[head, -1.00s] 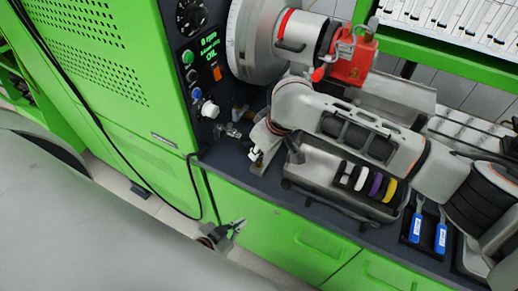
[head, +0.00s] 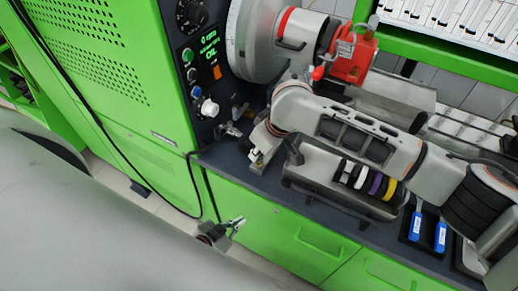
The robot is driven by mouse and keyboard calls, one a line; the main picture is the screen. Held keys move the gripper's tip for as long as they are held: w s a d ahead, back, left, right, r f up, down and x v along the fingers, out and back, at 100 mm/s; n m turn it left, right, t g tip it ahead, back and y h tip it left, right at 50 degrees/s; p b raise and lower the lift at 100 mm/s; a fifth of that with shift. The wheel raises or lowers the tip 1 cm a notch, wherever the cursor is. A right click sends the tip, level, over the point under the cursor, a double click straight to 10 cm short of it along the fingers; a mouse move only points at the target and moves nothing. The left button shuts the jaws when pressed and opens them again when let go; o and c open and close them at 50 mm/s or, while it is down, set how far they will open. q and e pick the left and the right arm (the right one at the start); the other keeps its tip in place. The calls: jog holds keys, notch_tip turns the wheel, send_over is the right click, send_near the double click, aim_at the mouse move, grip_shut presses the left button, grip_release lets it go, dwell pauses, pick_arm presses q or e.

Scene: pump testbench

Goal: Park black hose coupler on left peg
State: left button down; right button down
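My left gripper (head: 236,222) is small at the lower centre, in front of the green bench front and past the edge of my grey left arm. Its fingertips look close together, but the gap and anything between them are too small to make out. My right arm reaches in from the right over the bench. Its gripper (head: 262,155) is at the bench's left end, partly hidden by its own wrist, near small metal fittings (head: 231,131). A black hose (head: 207,190) hangs down the green cabinet beside the bench. I cannot clearly make out the black coupler or the left peg.
The green cabinet (head: 110,100) with its control panel stands at left. The red valve part (head: 352,55) is at the back. A rack with coloured rings (head: 375,184) and blue-handled tools (head: 441,236) lie under or beside my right arm. The floor left of the bench is open.

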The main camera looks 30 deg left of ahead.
jog(key=shift+f, duration=0.55)
dwell(0.6)
jog(key=c, duration=1.9)
grip_release()
jog(key=shift+o, duration=0.6)
jog(key=o, duration=0.3)
jog(key=shift+r, duration=3.75)
